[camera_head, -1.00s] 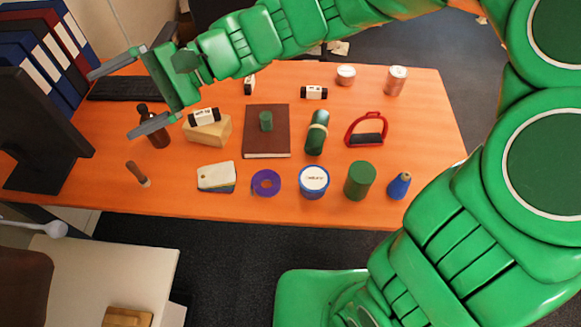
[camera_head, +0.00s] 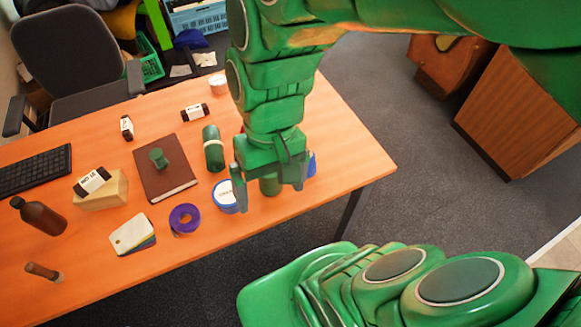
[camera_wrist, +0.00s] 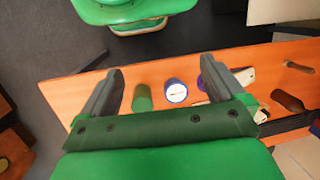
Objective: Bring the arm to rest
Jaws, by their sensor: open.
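My gripper (camera_head: 272,190) is open and empty, with its two grey fingers apart and pointing down in the head view. It hangs over the right part of the orange table (camera_head: 352,160), and its height above it is hard to tell. A green cylinder (camera_head: 270,186) shows partly between the fingers, and my arm hides the red stirrup. In the wrist view the open fingers of my gripper (camera_wrist: 160,78) frame the green cylinder (camera_wrist: 142,98) and the white-lidded blue tub (camera_wrist: 175,91), both some way off with nothing held.
The purple tape roll (camera_head: 184,219), brown book (camera_head: 166,168), dark green roll (camera_head: 213,148), brown bottle (camera_head: 40,215) and sponge block (camera_head: 103,191) stand left of my gripper. An office chair (camera_head: 70,50) is behind the table.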

